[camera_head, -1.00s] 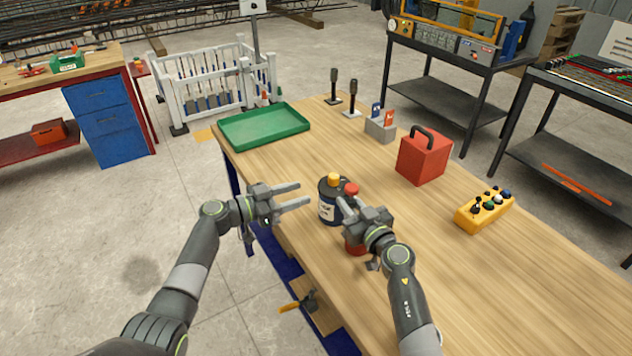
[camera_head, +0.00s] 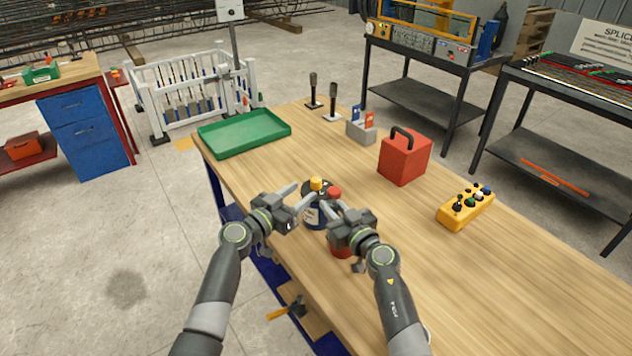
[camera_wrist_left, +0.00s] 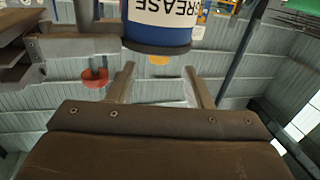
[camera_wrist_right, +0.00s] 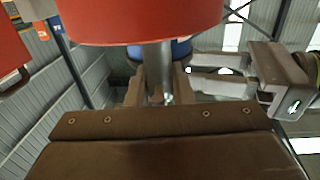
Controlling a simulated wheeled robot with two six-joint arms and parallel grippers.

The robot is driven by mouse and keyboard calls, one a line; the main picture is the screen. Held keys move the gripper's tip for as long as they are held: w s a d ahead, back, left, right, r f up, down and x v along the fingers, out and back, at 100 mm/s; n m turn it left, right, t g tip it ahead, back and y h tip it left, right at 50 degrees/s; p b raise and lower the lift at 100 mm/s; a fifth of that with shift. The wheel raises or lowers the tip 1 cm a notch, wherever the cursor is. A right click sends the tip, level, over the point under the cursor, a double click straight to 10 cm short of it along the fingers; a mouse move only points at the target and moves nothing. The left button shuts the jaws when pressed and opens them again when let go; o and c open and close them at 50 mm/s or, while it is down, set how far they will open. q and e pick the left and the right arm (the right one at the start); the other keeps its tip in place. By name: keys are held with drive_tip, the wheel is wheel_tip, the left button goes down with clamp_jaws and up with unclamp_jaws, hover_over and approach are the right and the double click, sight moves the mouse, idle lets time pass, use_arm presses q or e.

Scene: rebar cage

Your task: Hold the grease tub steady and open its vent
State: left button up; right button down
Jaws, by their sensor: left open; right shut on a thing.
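The grease tub (camera_head: 314,216), dark blue with a white label and a yellow cap (camera_head: 317,184), stands upright near the bench's front edge. In the left wrist view the tub (camera_wrist_left: 165,30) is upside down, just beyond the spread fingers. My left gripper (camera_head: 302,202) is open at the tub's left side; contact cannot be told. My right gripper (camera_head: 328,209) is at the tub's right, shut on a grey stem (camera_wrist_right: 160,62) that looks joined to a red can (camera_wrist_right: 140,18). A red cap (camera_head: 333,193) shows above the right fingers. The arms hide part of the tub and can.
A red box with a handle (camera_head: 404,160) and a yellow control box (camera_head: 466,208) stand to the right. A green tray (camera_head: 243,138) lies at the far left. A grey holder with cards (camera_head: 361,132) is behind. The bench's right front is clear.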

sight(311, 183)
use_arm(q)
drive_tip(key=shift+x, duration=3.35)
drive_tip(key=c, duration=1)
drive_tip(key=shift+o, duration=0.2)
drive_tip(key=shift+m+g+h, duration=0.8)
drive_tip(key=shift+g+h, duration=0.1)
drive_tip(key=shift+f+m+g+h, duration=0.15)
drive_tip(key=shift+m+g+h, duration=0.85)
drive_tip(key=shift+g, duration=0.4)
drive_tip(key=shift+m+g+h, duration=0.3)
drive_tip(key=shift+m+g, duration=0.2)
drive_tip(key=o, duration=1)
drive_tip(key=shift+d, duration=0.1)
drive_tip(key=shift+c, duration=0.2)
